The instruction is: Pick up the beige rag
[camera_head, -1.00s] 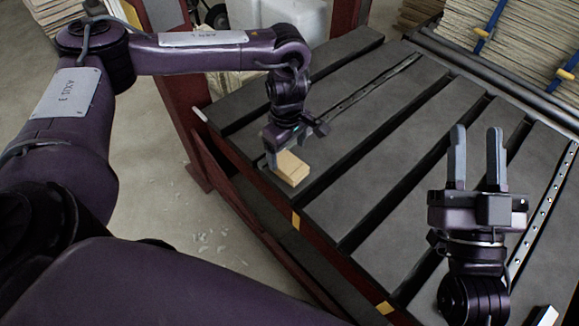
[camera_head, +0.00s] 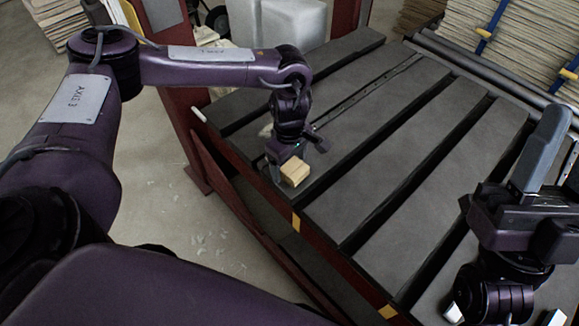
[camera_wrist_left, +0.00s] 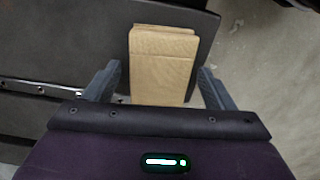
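The beige rag (camera_head: 295,173) is a small folded, block-like bundle near the left edge of the dark slatted table. In the left wrist view the rag (camera_wrist_left: 162,60) lies between the two finger lines, with a gap on each side. My left gripper (camera_head: 279,172) is open and points down at the rag; its fingers are partly hidden in the head view. Whether the fingertips reach down beside the rag is unclear. My right gripper (camera_head: 560,150) is open and empty at the right edge of the head view, partly cut off, away from the rag.
The dark slatted table (camera_head: 400,200) has gaps between its boards and is mostly bare. Its dark red side (camera_head: 250,190) drops to the concrete floor on the left. Stacked sheets (camera_head: 530,40) with blue straps and a pale container (camera_head: 290,25) stand behind.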

